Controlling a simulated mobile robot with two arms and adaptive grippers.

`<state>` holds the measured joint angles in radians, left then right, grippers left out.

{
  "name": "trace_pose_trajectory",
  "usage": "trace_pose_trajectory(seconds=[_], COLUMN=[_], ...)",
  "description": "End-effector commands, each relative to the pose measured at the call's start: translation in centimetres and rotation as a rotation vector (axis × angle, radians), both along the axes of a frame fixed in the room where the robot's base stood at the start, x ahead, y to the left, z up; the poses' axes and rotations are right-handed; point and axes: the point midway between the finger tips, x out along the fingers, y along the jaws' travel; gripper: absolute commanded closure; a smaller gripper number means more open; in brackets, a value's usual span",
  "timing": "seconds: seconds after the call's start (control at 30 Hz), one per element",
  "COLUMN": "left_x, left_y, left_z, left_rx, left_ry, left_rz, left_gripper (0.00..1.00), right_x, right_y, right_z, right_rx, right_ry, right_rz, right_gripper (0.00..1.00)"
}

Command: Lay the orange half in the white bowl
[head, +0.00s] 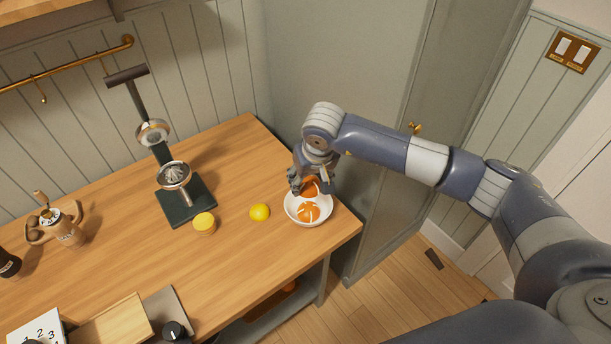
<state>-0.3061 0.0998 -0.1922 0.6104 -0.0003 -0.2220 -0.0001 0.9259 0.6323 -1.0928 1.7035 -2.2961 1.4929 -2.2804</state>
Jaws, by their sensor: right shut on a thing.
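The white bowl (293,213) stands on the wooden counter near its right end. My right gripper (310,186) is over the back of the bowl, pointing down, and shut on an orange half (311,189). The fingers partly hide that half, and I cannot tell whether it touches the bowl. Another orange piece (308,212) lies in the bowl, just in front of the held half. My left gripper is not in view.
A cutting board (112,322) lies front left. The counter's right edge is close to the bowl.

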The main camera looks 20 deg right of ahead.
Motion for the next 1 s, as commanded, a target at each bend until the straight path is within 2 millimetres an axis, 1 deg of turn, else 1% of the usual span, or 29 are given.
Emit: trace_pose_trajectory(seconds=[0.03,0.13,0.2,0.27,0.37,0.53,0.67,0.87,1.0], left_x=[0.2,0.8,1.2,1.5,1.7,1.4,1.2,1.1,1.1], left_y=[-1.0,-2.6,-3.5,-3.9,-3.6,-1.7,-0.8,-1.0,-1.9], left_z=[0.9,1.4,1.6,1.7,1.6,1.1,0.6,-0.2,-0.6], left_rx=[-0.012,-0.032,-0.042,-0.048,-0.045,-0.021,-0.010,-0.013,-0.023], left_ry=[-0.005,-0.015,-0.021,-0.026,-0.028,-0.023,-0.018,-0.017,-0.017], left_rz=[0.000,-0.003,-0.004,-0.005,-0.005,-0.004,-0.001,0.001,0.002], left_gripper=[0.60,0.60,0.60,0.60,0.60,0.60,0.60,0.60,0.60], right_x=[0.5,1.4,1.7,1.9,2.0,2.0,1.9,2.0,2.0], right_y=[-0.1,-0.3,-0.3,-0.4,-0.4,-0.4,-0.4,-0.4,-0.4], right_z=[-0.7,-2.4,-3.2,-3.7,-4.2,-5.0,-6.1,-7.8,-8.6], right_rx=[0.000,0.000,0.002,0.001,0.002,0.002,0.001,0.001,0.002], right_ry=[0.005,0.003,0.002,0.001,-0.001,-0.001,0.001,0.000,0.000], right_rz=[0.004,0.019,0.029,0.034,0.038,0.037,0.036,0.036,0.036], right_gripper=[0.60,0.60,0.60,0.60,0.60,0.60,0.60,0.60,0.60])
